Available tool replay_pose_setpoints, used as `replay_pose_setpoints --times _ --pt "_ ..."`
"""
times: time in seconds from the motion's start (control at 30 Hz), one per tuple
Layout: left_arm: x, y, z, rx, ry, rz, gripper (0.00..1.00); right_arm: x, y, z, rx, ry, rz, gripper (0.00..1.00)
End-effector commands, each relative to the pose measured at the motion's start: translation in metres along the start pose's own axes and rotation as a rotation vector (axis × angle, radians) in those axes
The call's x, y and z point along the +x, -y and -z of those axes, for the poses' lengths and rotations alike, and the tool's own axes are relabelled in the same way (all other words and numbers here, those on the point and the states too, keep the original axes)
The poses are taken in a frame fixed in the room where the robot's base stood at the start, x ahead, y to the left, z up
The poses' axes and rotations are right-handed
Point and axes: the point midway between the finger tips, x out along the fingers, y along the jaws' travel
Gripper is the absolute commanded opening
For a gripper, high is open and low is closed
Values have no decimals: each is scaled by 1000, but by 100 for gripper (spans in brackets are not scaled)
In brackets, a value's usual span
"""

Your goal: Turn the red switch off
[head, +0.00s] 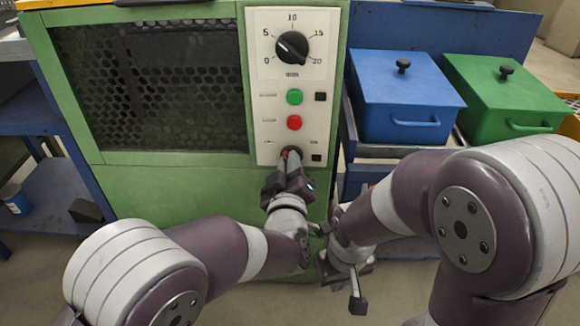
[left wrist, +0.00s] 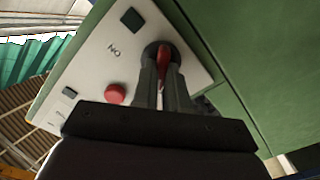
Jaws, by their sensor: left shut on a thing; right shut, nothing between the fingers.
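The red switch (left wrist: 164,62) sits at the bottom of the white control panel (head: 279,80) on the green furnace (head: 60,140). In the left wrist view it shows between the fingers of my left gripper (left wrist: 163,75), which is shut on it. In the head view my left gripper (head: 290,160) reaches up to the panel's lower end and covers most of the switch. My right gripper (head: 345,262) is lower and to the right, away from the panel, shut and empty.
Above the switch are a red button (head: 294,122), a green button (head: 294,97) and a black dial (head: 292,46). A blue lidded box (head: 400,90) and a green lidded box (head: 505,90) stand to the right. A blue shelf (head: 50,185) is at the left.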

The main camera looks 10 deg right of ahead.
Motion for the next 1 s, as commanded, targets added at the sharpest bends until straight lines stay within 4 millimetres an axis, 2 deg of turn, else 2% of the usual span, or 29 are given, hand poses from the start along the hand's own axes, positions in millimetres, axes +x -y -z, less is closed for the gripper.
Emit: replay_pose_setpoints --times 0.3,0.87,0.9,0.93,1.0 --pt "0 2 -2 -112 3 2 0 6 0 -1 0 0 0 0" --pt "0 2 -2 -136 4 3 0 6 0 -1 0 0 0 0" --pt "0 2 -2 -136 4 3 26 6 0 -1 0 0 0 0" --pt "0 2 -2 -136 3 3 35 6 0 -1 0 0 0 0" --pt "0 2 -1 -136 3 2 38 6 0 -1 0 0 0 0"
